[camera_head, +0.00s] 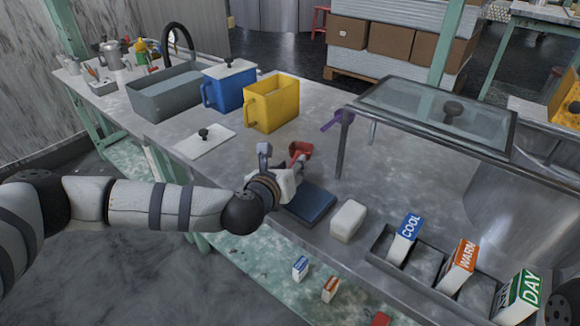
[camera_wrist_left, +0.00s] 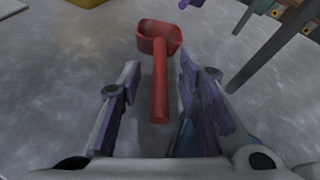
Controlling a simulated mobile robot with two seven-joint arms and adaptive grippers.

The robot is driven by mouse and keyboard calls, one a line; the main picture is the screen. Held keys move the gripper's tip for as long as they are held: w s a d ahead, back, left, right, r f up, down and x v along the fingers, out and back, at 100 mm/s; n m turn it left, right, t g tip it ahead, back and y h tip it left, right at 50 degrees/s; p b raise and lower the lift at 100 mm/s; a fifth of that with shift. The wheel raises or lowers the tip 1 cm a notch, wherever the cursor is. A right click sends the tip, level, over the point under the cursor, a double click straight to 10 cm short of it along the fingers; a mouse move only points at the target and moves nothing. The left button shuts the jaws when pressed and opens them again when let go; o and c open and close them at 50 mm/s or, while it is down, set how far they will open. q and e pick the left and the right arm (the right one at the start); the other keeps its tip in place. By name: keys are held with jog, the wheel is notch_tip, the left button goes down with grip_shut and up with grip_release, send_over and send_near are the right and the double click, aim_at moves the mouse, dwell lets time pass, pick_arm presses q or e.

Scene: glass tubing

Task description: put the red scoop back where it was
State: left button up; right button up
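The red scoop (camera_head: 300,149) is on the grey worktop, just beyond my left gripper (camera_head: 280,168) in the head view. In the left wrist view the red scoop (camera_wrist_left: 159,38) has its bowl at the top, and its handle runs back between the two fingers of my left gripper (camera_wrist_left: 160,78). The fingers are spread, with a clear gap to the left of the handle and a smaller one to the right. Whether the scoop lies flat on the worktop is hard to tell. My right gripper is not in view.
A dark blue pad (camera_head: 312,204) and a white block (camera_head: 348,221) lie near the front edge. Yellow (camera_head: 272,103) and blue (camera_head: 229,86) bins stand behind. Labelled boxes sit in a tray (camera_head: 425,268) at right.

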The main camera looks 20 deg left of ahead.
pick_arm(q)
jog(key=shift+s+r, duration=0.1)
jog(key=shift+r, duration=0.2)
jog(key=p+v, duration=0.1)
jog(key=v, duration=1)
jog(key=shift+s, duration=0.4)
